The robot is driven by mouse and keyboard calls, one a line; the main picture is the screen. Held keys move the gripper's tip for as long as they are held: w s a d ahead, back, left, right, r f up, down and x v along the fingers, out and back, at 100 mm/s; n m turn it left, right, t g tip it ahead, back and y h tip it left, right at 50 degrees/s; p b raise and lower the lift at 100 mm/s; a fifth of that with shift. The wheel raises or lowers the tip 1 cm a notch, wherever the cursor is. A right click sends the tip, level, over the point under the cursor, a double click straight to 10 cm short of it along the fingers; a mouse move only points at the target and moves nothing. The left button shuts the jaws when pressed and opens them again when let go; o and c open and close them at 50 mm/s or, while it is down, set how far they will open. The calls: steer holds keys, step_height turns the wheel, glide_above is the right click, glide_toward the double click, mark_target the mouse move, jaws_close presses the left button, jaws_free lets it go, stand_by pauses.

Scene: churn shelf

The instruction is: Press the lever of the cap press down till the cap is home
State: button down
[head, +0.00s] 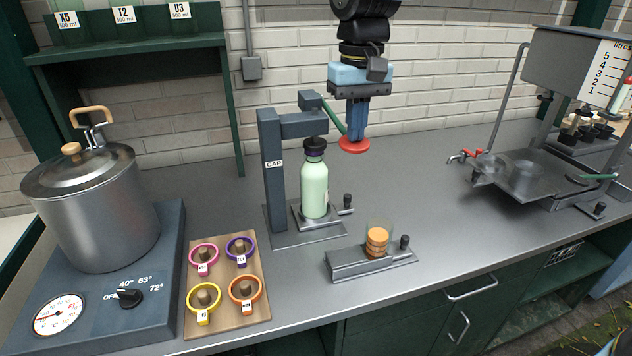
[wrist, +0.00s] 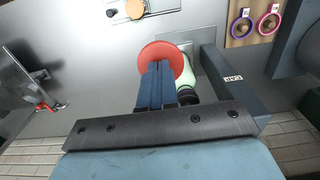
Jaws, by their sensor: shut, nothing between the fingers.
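The cap press (head: 273,170) is a blue-grey post marked CAP on the bench. A green lever (head: 334,114) slopes down to the right from its head and ends in a round red pad (head: 354,145). A pale green bottle (head: 314,184) with a dark cap stands upright under the head. My gripper (head: 356,138) is shut and empty, pointing down, with its fingertips at the red pad; the wrist view shows the fingers (wrist: 156,88) over the red pad (wrist: 164,62). I cannot tell whether they touch. The cap's exact seating is too small to tell.
A steel pot (head: 92,210) stands on a heater at left. A board (head: 222,318) with several coloured rings lies front left. A low clamp block (head: 345,264) holding an orange-banded glass sits in front of the press. A filler stand (head: 550,185) is at right. Bench between is clear.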

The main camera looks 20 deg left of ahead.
steer(key=shift+r, duration=1)
steer(key=shift+r, duration=0.55)
steer(key=shift+r, duration=0.55)
steer(key=shift+r, duration=3)
